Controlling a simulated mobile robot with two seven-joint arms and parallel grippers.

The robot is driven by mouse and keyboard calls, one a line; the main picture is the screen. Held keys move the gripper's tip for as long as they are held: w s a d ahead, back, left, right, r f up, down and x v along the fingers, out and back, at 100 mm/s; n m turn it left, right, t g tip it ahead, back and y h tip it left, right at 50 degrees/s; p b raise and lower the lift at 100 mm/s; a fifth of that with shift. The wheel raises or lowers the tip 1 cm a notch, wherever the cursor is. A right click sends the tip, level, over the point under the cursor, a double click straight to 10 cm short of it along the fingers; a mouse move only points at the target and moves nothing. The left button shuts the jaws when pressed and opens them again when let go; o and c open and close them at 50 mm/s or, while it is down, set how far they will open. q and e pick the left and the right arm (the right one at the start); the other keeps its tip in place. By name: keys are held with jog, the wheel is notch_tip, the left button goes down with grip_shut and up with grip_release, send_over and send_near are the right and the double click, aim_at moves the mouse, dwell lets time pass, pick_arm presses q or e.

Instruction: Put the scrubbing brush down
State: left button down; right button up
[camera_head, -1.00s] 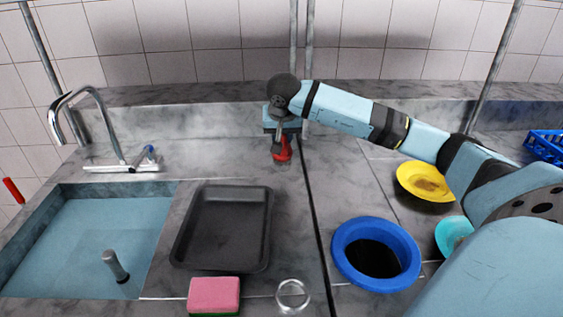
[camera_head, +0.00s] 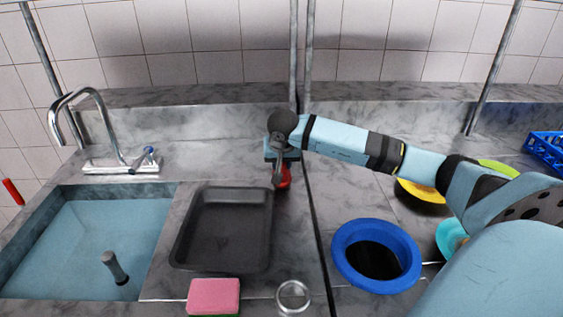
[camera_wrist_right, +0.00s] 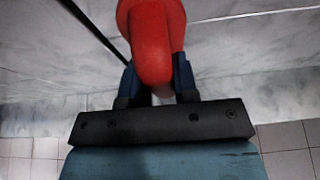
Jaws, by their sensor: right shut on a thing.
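The red scrubbing brush (camera_head: 284,178) is at the end of my right arm, at the right edge of the black tray near its back corner. My right gripper (camera_head: 279,169) is shut on it. In the right wrist view the brush's rounded red body (camera_wrist_right: 152,40) sits between the two dark fingers (camera_wrist_right: 156,82). The arm partly hides the brush in the head view, and I cannot tell whether it touches the counter. My left gripper is not in view.
The black tray (camera_head: 181,252) lies left of the brush, beside the sink (camera_head: 70,240). A pink sponge (camera_head: 214,294) and a glass (camera_head: 293,298) are in front. A blue-rimmed round opening (camera_head: 347,268) and a yellow plate (camera_head: 421,197) lie right. Bare counter lies behind the tray.

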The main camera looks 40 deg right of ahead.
jog(key=o, duration=0.8)
jog(key=shift+o, duration=0.2)
jog(key=shift+r, duration=0.1)
jog(key=shift+r, duration=0.25)
jog(key=v, duration=1.1)
jog(key=shift+a+r+p, duration=0.2)
jog(key=shift+r+p, duration=0.1)
jog(key=shift+p, duration=0.05)
jog(key=shift+s+f, duration=0.1)
